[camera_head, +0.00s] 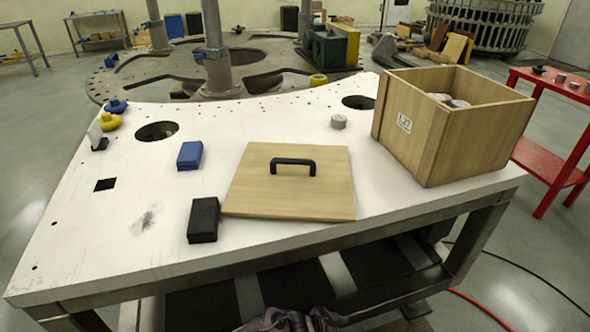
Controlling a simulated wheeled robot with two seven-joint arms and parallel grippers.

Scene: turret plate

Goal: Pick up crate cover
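The crate cover (245,195) is a flat, square wooden board with a black handle (293,162) on top. It lies flat on the white table (300,128), near the front edge and around the middle. The open wooden crate (452,130) stands upright at the right end of the table, apart from the cover, with several grey round pieces partly visible inside. Neither of my grippers shows in the head view.
A black box (203,220) lies just left of the cover, and a blue box (190,155) behind it. A grey cylinder (338,122) stands near the crate. Round holes pierce the tabletop. A red side table (560,85) stands at right. The tabletop's left front is mostly clear.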

